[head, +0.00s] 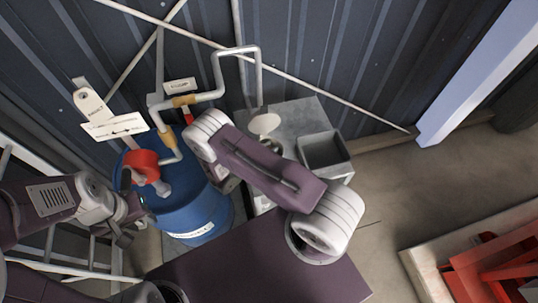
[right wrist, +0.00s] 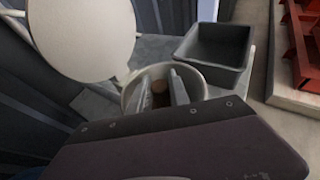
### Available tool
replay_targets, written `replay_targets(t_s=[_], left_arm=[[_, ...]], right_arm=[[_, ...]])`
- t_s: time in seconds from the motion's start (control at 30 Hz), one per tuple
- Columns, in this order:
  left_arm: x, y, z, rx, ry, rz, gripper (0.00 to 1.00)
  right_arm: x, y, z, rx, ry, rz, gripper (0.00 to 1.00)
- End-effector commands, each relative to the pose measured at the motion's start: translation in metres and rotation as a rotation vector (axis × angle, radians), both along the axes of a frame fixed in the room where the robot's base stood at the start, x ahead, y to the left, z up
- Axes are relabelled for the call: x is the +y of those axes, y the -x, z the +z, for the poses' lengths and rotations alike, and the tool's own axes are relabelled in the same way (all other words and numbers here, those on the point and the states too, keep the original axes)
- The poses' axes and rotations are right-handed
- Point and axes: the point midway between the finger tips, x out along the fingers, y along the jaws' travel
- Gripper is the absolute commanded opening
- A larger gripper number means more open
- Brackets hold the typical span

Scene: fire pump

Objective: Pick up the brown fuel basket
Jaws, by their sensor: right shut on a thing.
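In the right wrist view, a round pale pot (right wrist: 132,99) stands with its lid (right wrist: 85,30) tipped up beside it. My right gripper (right wrist: 160,90) reaches down into the pot, its two fingers on either side of the brown fuel basket (right wrist: 158,86). The fingers are shut on the basket, of which only a small brown part shows.
A grey open bin (head: 324,151) stands right of the pot on a grey stand (head: 290,115); it also shows in the right wrist view (right wrist: 213,52). A blue drum (head: 190,205) with a red funnel (head: 141,163) and pipework stands left. Red metalwork (head: 495,268) lies lower right.

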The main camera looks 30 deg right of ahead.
Motion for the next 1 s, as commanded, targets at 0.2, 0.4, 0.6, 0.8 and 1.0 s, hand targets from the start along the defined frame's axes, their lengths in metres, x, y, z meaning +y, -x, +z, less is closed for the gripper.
replay_targets(t_s=[0.2, 0.4, 0.6, 0.8, 1.0], left_arm=[[0.0, 0.0, -0.005, 0.0, 0.0, 0.0, 0.36], [0.0, 0.0, -0.016, 0.0, 0.0, 0.0, 0.36], [0.0, 0.0, -0.022, 0.0, 0.0, 0.0, 0.36], [0.0, 0.0, -0.023, 0.0, 0.0, 0.0, 0.36], [0.0, 0.0, -0.022, 0.0, 0.0, 0.0, 0.36]], right_arm=[[0.0, -0.001, 0.016, -0.002, -0.001, 0.0, 0.0], [0.0, -0.001, 0.055, -0.006, -0.002, 0.0, 0.0], [0.0, -0.001, 0.088, -0.005, -0.002, -0.001, 0.0], [0.0, 0.0, 0.1, -0.001, 0.0, 0.0, 0.0], [0.0, 0.0, 0.102, 0.0, 0.001, 0.0, 0.0]])
